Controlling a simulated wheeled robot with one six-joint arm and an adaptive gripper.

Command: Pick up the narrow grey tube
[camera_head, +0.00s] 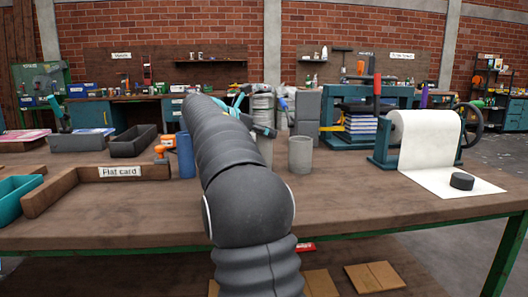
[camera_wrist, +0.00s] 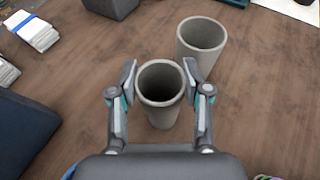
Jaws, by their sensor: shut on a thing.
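The narrow grey tube (camera_wrist: 162,116) stands upright and open-topped in the wrist view, between the two fingers of my gripper (camera_wrist: 161,82). The fingers are shut on its sides near the rim. I cannot tell whether its base touches the table. In the head view the narrow grey tube (camera_head: 265,150) is partly hidden by my arm. A wider grey tube (camera_wrist: 201,60) stands just behind and to the right in the wrist view, apart from the held one. This wider tube also shows in the head view (camera_head: 301,156).
A blue cylinder (camera_head: 185,156) and an orange tool (camera_head: 162,151) stand left of my arm. A dark tray (camera_head: 132,142) lies farther left. A paper roll (camera_head: 425,138) on a stand and a black puck (camera_head: 461,181) are at the right. The table front right of my arm is clear.

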